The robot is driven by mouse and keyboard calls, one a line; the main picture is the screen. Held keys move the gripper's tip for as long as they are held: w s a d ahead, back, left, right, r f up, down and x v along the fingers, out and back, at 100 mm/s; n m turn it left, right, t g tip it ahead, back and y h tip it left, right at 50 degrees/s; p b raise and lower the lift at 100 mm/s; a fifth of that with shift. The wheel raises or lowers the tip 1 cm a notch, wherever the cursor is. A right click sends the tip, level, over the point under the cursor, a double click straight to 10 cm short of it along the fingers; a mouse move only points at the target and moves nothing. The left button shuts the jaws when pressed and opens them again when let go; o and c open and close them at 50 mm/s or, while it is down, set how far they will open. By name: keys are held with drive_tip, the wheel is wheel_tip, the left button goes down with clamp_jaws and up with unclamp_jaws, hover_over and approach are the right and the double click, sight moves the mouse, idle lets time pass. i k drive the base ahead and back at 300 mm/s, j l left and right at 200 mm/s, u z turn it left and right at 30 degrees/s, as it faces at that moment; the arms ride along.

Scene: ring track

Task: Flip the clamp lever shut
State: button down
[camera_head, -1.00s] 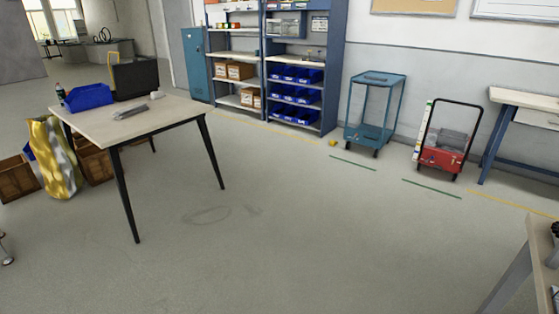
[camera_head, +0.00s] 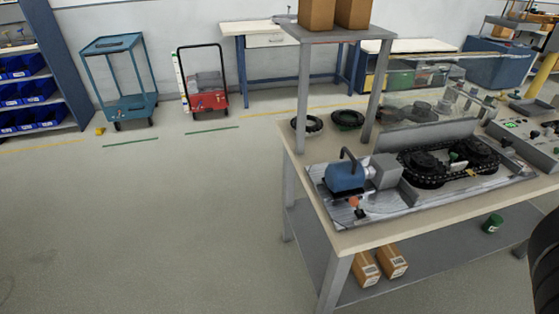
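A workbench (camera_head: 375,238) stands at the right and carries a metal base plate (camera_head: 400,209). On the plate are a blue motor-like unit (camera_head: 345,177) with a dark curved handle, a grey block (camera_head: 384,171) beside it, and a black chain loop (camera_head: 428,180) around two dark wheels. A small orange-red part (camera_head: 354,202) shows at the plate's front left. It may belong to the clamp lever, but it is too small to tell, and so is its position. My gripper is not in view.
A shelf with cardboard boxes (camera_head: 317,15) rises over the bench's back left. A control panel (camera_head: 525,135) and a clear guard (camera_head: 425,100) are on the bench. Cartons (camera_head: 366,268) lie on its lower shelf. A dark curved shape fills the lower right edge. The floor at left is clear.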

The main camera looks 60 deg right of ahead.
sight(354, 201)
drive_tip(key=l+z, duration=0.2)
drive_tip(key=z, duration=0.75)
